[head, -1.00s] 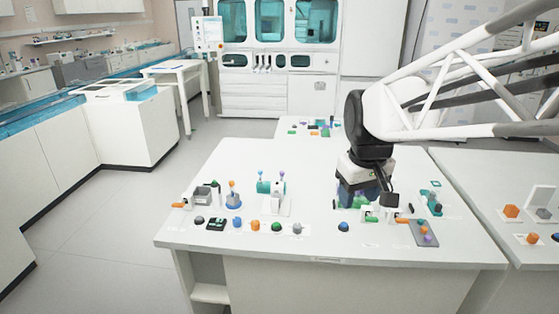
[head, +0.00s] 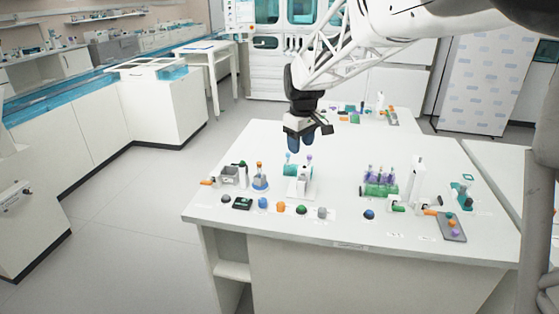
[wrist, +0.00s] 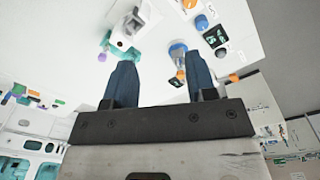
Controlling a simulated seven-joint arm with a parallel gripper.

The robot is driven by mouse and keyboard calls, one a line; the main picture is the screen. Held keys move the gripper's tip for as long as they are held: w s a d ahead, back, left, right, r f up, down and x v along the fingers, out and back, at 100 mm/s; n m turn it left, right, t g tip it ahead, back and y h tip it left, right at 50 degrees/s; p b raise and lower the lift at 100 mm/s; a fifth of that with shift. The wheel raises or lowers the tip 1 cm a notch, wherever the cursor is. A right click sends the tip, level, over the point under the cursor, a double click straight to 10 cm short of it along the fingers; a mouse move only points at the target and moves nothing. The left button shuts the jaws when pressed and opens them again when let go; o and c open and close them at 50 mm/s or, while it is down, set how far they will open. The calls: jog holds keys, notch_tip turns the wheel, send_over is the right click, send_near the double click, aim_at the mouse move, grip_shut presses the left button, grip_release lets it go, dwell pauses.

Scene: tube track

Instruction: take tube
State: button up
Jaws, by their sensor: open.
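My gripper (head: 300,143) hangs fingers-down above the white table, just behind or over a white and teal device (head: 299,180); the exact depth is hard to tell. In the wrist view its two blue fingers (wrist: 158,72) are spread with nothing between them. A purple-topped tube (head: 309,160) stands at the device. An orange-topped tube (head: 259,168) stands upright in a round blue holder (head: 260,185) to the left. Several purple tubes (head: 372,172) stand in a green rack (head: 380,190) to the right. Which tube is meant cannot be told.
A row of coloured knobs (head: 281,208) runs along the table front. A grey box-shaped device (head: 228,175) is at the left. A tall white post (head: 417,180) stands right of the rack, near a grey tray (head: 452,227). The table between device and rack is mostly clear.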

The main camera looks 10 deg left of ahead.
aim_at(259, 163)
jog(key=w+a+f+n, duration=0.1)
jog(key=w+a+f, duration=0.1)
jog(key=a, duration=0.3)
jog(key=w+a+f+n, duration=0.1)
jog(key=w+a+f, duration=0.2)
jog(key=a, duration=0.2)
jog(key=w+a+f+n, duration=0.1)
jog(key=w+a+f, duration=0.1)
jog(key=a, duration=0.3)
jog(key=shift+w+f+n+g, duration=0.25)
jog(key=shift+f+n+g, duration=0.05)
jog(key=shift+f, duration=0.1)
jog(key=shift+d+f, duration=0.1)
jog(key=shift+f, duration=1.2)
jog(key=shift+f, duration=2.65)
jog(key=c, duration=0.8)
